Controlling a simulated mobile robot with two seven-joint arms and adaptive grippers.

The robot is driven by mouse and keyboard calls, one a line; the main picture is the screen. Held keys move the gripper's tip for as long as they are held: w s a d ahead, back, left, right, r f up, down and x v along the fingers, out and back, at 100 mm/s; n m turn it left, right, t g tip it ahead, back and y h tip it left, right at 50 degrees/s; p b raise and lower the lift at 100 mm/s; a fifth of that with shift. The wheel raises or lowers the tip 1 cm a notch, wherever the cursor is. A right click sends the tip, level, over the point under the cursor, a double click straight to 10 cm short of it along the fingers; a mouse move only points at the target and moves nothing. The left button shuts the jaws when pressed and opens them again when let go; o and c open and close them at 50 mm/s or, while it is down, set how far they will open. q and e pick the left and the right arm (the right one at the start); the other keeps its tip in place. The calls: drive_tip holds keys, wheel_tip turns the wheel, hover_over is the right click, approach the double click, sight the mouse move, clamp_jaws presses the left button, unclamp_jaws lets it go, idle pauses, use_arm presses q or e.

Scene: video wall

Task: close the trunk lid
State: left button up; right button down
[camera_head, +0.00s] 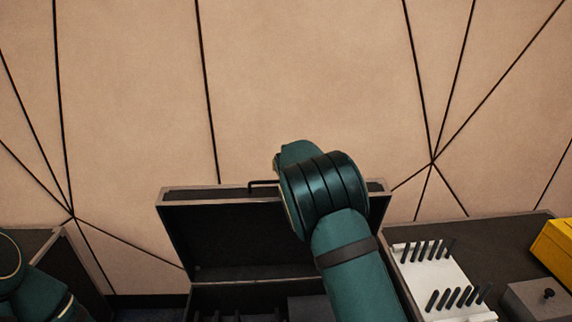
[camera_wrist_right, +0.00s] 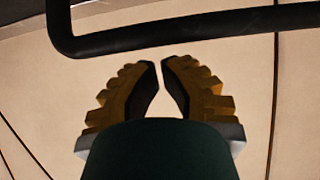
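The trunk lid (camera_head: 225,240) stands raised, its dark inner side facing me and its pale metal rim at the top. The trunk's dark lower part (camera_head: 215,305) shows only partly at the bottom edge. A black handle (camera_head: 262,183) is at the lid's upper edge; a black bar that looks like this handle (camera_wrist_right: 180,32) crosses the top of the right wrist view. My right arm reaches over the trunk and covers the lid's right part. My right gripper (camera_wrist_right: 160,65) has a narrow empty gap between its fingertips, just below the bar in that picture, not around it. My left gripper is out of view.
A white rack with several black pegs (camera_head: 440,278) stands right of the trunk on a dark surface (camera_head: 470,235). A yellow case (camera_head: 556,248) and a grey box with a knob (camera_head: 535,300) are farther right. A beige panelled wall (camera_head: 300,80) rises behind the lid.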

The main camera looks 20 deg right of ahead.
drive_tip(key=shift+s+a+f, duration=0.15)
drive_tip(key=shift+s, duration=0.45)
drive_tip(key=shift+s+a+f, duration=0.1)
drive_tip(key=shift+s+a, duration=0.05)
drive_tip(key=shift+s, duration=0.4)
drive_tip(key=shift+s+a+f, duration=0.1)
drive_tip(key=shift+s+f, duration=0.15)
drive_tip(key=shift+s, duration=0.35)
